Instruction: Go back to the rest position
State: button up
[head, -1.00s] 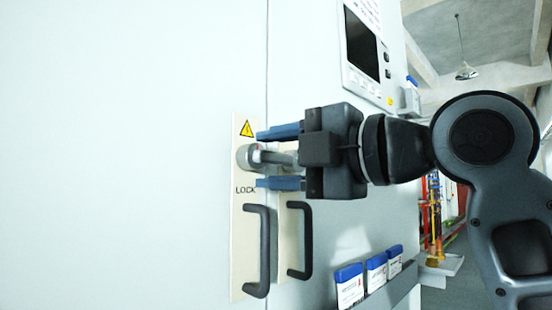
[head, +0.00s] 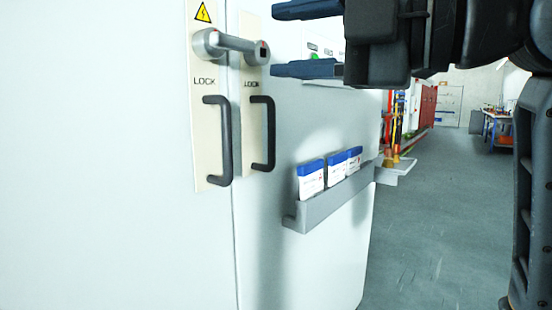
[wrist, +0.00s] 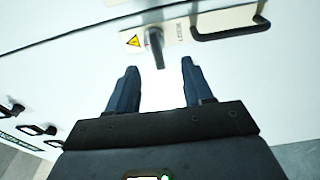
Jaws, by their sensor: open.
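My gripper (head: 308,40) is at the top of the head view, with its two blue fingers apart and nothing between them. It is to the right of the grey lock handle (head: 235,44) on the white cabinet (head: 110,230) and does not touch it. The handle lies roughly level, reaching from the left plate across to the right one. In the wrist view my gripper (wrist: 155,85) points at the cabinet, and the lock handle (wrist: 155,48) shows beyond the fingertips, between them. My arm fills the right of the head view.
Two black pull handles, left (head: 218,140) and right (head: 263,133), stick out below the lock. A grey rack (head: 330,195) with blue-topped white packs is fixed to the cabinet at the right. Open floor (head: 430,230) lies to the right, with a workbench (head: 498,128) far back.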

jog(key=w+d+f+m+t+h, duration=0.1)
jog(key=d+f+m+t+h, duration=0.15)
jog(key=f+m, duration=0.65)
jog(key=w+d+f+m+t+h, duration=0.2)
jog(key=d+f+m+t, duration=0.3)
jog(key=f, duration=0.7)
jog(key=s+d+f+m+h, duration=0.35)
jog(key=s+f+m, duration=0.25)
jog(key=f, duration=0.3)
jog(key=s+d+f+m+h, duration=0.2)
jog(key=s+f+m+h, duration=0.3)
jog(key=f, duration=0.5)
jog(key=s+d+f+m+g+h, duration=0.1)
jog(key=s+d+f+m, duration=0.15)
jog(key=s, duration=1.15)
jog(key=s+d+f+m+g+h, duration=0.1)
jog(key=s+d+f+m+h, duration=0.2)
jog(key=s, duration=1.1)
notch_tip(320, 180, up, 14)
jog(key=n+y+p, duration=0.1)
jog(key=p, duration=1.3)
jog(key=shift+d, duration=0.4)
jog(key=shift+f, duration=0.15)
jog(key=shift+c, duration=0.8)
